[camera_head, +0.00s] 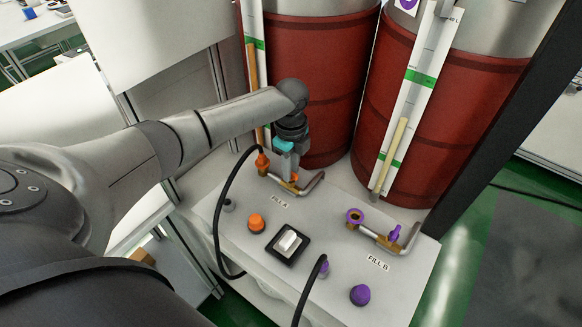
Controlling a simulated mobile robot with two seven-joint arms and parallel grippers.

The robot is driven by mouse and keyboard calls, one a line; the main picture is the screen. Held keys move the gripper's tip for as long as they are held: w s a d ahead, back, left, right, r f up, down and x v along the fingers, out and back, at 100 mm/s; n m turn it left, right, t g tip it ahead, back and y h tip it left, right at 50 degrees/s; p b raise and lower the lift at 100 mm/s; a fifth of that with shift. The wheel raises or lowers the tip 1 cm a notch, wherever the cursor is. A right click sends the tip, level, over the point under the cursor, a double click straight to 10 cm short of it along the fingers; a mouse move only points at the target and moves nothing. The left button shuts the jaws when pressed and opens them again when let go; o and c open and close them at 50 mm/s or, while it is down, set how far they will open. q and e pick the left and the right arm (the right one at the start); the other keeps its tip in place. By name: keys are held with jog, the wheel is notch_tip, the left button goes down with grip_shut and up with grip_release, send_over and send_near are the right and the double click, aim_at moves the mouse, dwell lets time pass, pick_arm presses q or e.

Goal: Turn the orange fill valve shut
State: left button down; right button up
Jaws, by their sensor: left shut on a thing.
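My left gripper (288,176) reaches in from the left and points down at the pipe marked FILL A. It is shut on the orange fill valve (293,177), which is mostly hidden by the fingers, so its handle angle cannot be told. The valve sits on a short metal pipe (314,184) on the white panel. An orange hose fitting (262,161) with a black hose stands at the pipe's left end. My right gripper is not in view.
An orange knob (256,222), a white rocker switch (287,243) and a purple knob (360,295) are on the panel (330,225). The purple valve (394,233) at FILL B stands to the right. Two red drums (325,90) with level gauges stand behind. A black hose (219,215) loops at left.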

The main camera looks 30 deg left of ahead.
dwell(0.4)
pick_arm(q)
jog(key=shift+r+n+p, duration=0.15)
jog(key=shift+n+p, duration=0.45)
jog(key=shift+p, duration=0.25)
jog(key=n+p, duration=0.3)
jog(key=p, duration=0.1)
jog(key=n+p, duration=0.2)
jog(key=n, duration=0.1)
jog(key=n+p, duration=0.3)
jog(key=n, duration=0.2)
jog(key=n+p, duration=0.2)
jog(key=n, duration=0.3)
jog(key=shift+n, duration=0.5)
jog(key=c, duration=0.9)
grip_release()
